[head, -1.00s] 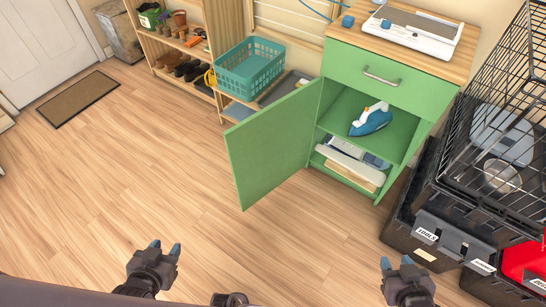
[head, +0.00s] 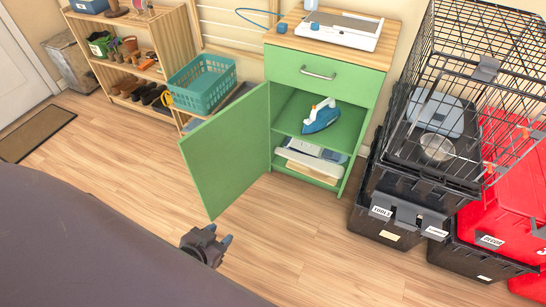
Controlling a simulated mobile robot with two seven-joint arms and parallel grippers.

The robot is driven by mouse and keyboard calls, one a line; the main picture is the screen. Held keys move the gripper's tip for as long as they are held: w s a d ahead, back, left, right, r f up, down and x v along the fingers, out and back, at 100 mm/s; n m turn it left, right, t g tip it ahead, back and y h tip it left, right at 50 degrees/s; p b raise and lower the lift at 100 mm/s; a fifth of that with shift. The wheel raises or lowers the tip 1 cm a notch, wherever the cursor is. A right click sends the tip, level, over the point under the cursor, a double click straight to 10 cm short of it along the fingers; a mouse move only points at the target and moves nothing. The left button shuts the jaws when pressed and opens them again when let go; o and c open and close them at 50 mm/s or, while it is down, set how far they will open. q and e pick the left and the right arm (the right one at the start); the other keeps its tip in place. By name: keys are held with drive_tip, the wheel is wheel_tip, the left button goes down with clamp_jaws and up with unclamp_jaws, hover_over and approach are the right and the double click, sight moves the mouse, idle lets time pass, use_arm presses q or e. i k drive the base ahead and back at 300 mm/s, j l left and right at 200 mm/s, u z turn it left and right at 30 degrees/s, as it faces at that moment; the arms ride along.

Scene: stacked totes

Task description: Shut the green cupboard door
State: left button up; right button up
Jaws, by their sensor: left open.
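The green cupboard door (head: 226,152) stands wide open, swung out to the left of the green cupboard (head: 325,92). Inside the cupboard a blue and white iron (head: 321,118) sits on the upper shelf, with flat items (head: 312,160) below. My left gripper (head: 225,246) is open and empty, low in the head view, in front of the door's lower edge and apart from it. The rest of the left arm is mostly hidden. My right gripper is out of view.
Black totes (head: 405,215) with a wire crate (head: 440,150) on top stand right of the cupboard, beside red totes (head: 500,215). A teal basket (head: 202,88) sits behind the door. The floor (head: 310,245) in front is clear.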

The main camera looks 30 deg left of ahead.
sight(225, 155)
drive_tip(key=j+z, duration=0.2)
drive_tip(key=z, duration=0.25)
drive_tip(key=j+z, duration=0.2)
drive_tip(key=z, duration=0.25)
drive_tip(key=k+j, duration=0.15)
drive_tip(key=j, duration=0.25)
drive_tip(key=k+j, duration=0.1)
drive_tip(key=j, duration=0.35)
drive_tip(key=k+j, duration=0.15)
drive_tip(key=j, duration=0.25)
drive_tip(key=k+j, duration=0.1)
drive_tip(key=j, duration=0.3)
drive_tip(key=k+j, duration=0.15)
drive_tip(key=j, duration=0.25)
drive_tip(key=k+j, duration=0.15)
drive_tip(key=j, duration=0.3)
drive_tip(key=k+j, duration=0.1)
drive_tip(key=j, duration=0.3)
drive_tip(key=k+j, duration=0.15)
drive_tip(key=j, duration=0.25)
drive_tip(key=k+j, duration=0.15)
drive_tip(key=j, duration=0.15)
drive_tip(key=k+j, duration=0.1)
drive_tip(key=j, duration=0.2)
drive_tip(key=k, duration=0.6)
drive_tip(key=j, duration=0.3)
drive_tip(key=u, duration=0.05)
